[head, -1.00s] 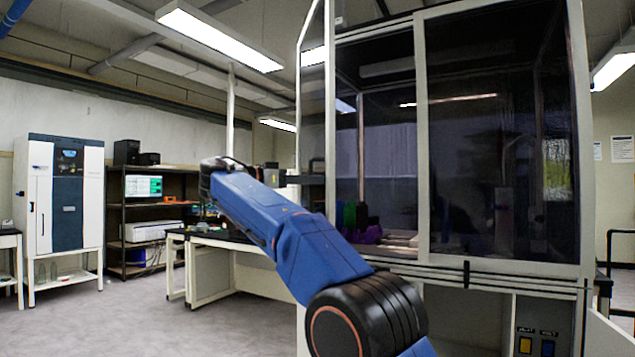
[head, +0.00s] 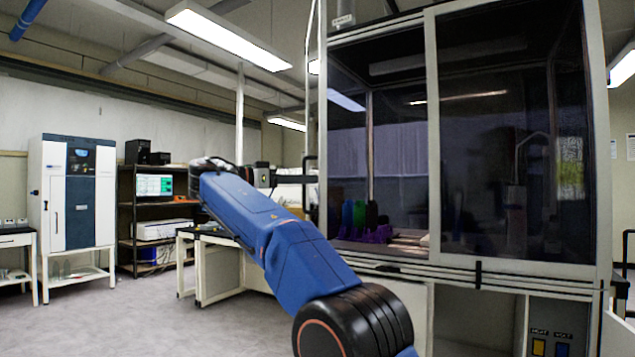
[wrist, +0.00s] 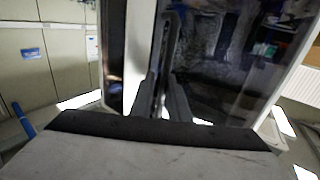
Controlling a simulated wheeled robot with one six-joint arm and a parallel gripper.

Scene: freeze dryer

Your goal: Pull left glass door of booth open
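The booth's left glass door (head: 312,60) stands swung outward in the head view, seen almost edge-on as a thin pale frame. Its dark glass fills much of the wrist view (wrist: 215,60). The door's dark upright handle (wrist: 168,45) runs between the two fingers of my gripper (wrist: 161,85), which appear shut on it. In the head view my gripper (head: 268,176) is at the door's left side, partly hidden by my blue arm. The booth's right glass door (head: 510,140) is shut.
Green and purple items (head: 360,220) stand inside the booth behind its left opening. A bench (head: 205,245), a shelf with a monitor (head: 153,186) and a white cabinet (head: 70,195) stand to the left. The floor (head: 130,315) at the left is clear.

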